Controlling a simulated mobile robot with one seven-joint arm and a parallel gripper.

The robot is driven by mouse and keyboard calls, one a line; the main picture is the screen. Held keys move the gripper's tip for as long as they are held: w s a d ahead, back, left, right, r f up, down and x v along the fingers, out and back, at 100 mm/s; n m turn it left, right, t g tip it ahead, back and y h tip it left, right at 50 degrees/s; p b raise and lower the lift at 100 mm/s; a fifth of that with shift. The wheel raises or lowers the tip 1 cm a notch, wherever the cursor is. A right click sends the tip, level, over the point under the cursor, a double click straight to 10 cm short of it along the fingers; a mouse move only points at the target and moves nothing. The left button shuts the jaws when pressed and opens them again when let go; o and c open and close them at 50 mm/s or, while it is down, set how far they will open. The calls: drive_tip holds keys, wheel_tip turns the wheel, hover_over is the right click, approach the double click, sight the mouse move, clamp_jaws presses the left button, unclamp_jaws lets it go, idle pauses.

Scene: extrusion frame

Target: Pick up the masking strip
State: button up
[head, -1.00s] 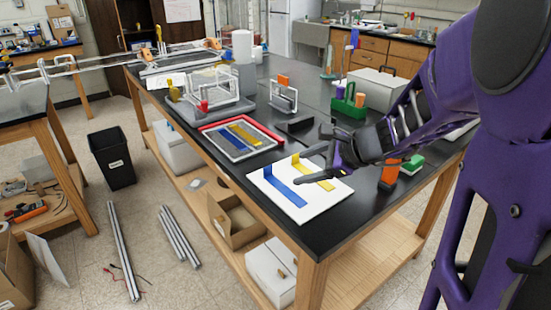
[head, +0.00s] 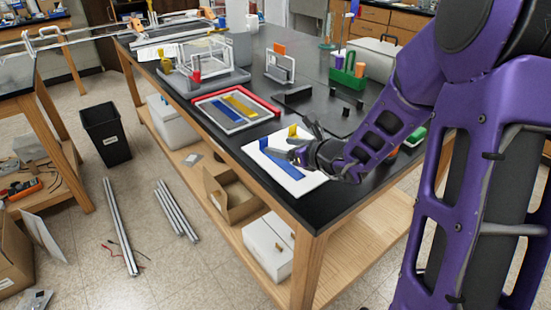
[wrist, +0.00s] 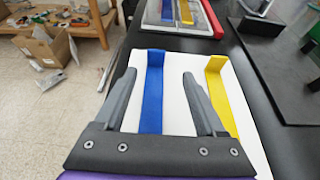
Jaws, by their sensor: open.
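Two strips lie on a white board (head: 268,168), a blue strip (head: 290,169) and a yellow strip, each with a tab standing up at its far end. I cannot tell from colour alone which is the masking strip. My gripper (wrist: 158,78) is open and empty. In the wrist view its fingers appear on either side of the blue strip (wrist: 152,97), apart from it. The yellow strip (wrist: 228,95) lies to the right, outside the fingers. In the head view my gripper hides most of the yellow strip; its tab (head: 292,131) shows.
A red-edged tray (head: 264,98) with similar blue and yellow strips lies behind the board. A dark block (head: 291,95) and a green holder (head: 348,76) stand farther back. The table edge runs close to the board.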

sight(264, 141)
drive_tip(key=x, duration=0.3)
drive_tip(key=w+a, duration=0.1)
drive_tip(key=w+a+f, duration=0.1)
drive_tip(key=a, duration=0.1)
drive_tip(key=shift+w+b, duration=0.35)
drive_tip(key=shift+w, duration=0.05)
drive_tip(key=shift+w+a+f, duration=0.1)
drive_tip(key=shift+w+a, duration=0.15)
drive_tip(key=shift+w, duration=0.25)
clamp_jaws()
